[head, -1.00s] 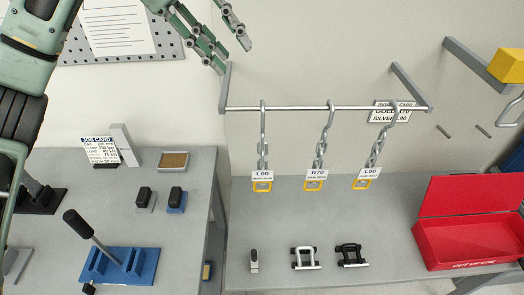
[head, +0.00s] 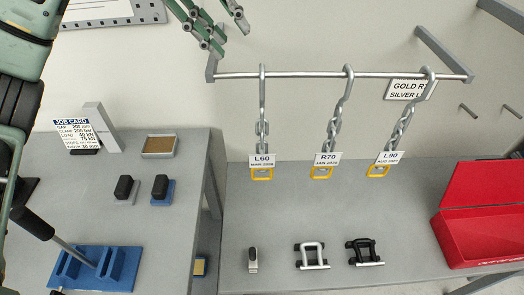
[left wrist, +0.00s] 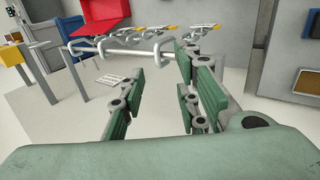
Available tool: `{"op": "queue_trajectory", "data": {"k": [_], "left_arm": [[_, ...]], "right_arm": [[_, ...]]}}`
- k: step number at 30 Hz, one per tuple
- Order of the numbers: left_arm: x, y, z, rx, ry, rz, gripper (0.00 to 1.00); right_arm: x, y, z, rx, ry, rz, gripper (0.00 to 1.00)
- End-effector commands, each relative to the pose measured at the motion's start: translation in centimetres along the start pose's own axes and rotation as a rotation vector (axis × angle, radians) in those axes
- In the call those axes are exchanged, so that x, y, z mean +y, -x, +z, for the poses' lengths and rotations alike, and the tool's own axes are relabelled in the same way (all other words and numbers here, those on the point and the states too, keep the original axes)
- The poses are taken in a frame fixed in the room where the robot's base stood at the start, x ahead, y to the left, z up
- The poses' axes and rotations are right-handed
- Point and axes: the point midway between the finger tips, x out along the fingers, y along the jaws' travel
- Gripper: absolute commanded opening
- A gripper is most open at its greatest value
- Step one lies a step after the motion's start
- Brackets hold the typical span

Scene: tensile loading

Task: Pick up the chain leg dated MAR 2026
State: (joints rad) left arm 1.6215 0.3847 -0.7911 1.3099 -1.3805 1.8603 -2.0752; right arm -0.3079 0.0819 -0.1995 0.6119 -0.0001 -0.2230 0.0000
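Three metal chain legs hang by hooks from a horizontal rail (head: 310,75). The left chain leg (head: 262,125) has a tag (head: 262,160) reading L60, with a small date line that looks like MAR 2026. The middle chain leg (head: 334,125) is tagged R70, its date looking like JAN 2026. The right chain leg (head: 400,125) is tagged L90, its small date looking like AUG 2027. Each ends in a yellow link. My left gripper (head: 234,40) is open and empty, above the rail's left end. It also shows open in the left wrist view (left wrist: 160,95), apart from the chains.
A gold/silver sign (head: 408,88) is partly hidden behind the right chain. Below, shackle-like fittings (head: 312,256) lie on the grey bench (head: 300,210). A red box (head: 480,235) stands at right. A job card (head: 78,134) and blue lever fixture (head: 95,268) are on the left table.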

Motion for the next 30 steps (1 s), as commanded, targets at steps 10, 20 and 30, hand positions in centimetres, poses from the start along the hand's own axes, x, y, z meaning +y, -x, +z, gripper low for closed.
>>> {"op": "queue_trajectory", "data": {"k": [10,20,30], "left_arm": [[0.4,-3.6,0.1,-0.005,-0.001,-0.001,0.30],[0.5,-7.6,0.0,-0.001,-0.001,-0.001,0.30],[0.5,-7.7,0.0,0.000,-0.001,0.000,0.19]], "right_arm": [[0.3,1.7,-1.9,0.030,0.000,0.003,0.40],[0.2,3.4,-1.5,0.021,0.000,0.002,0.40],[0.0,3.3,-1.4,0.018,0.000,0.000,0.40]]}}
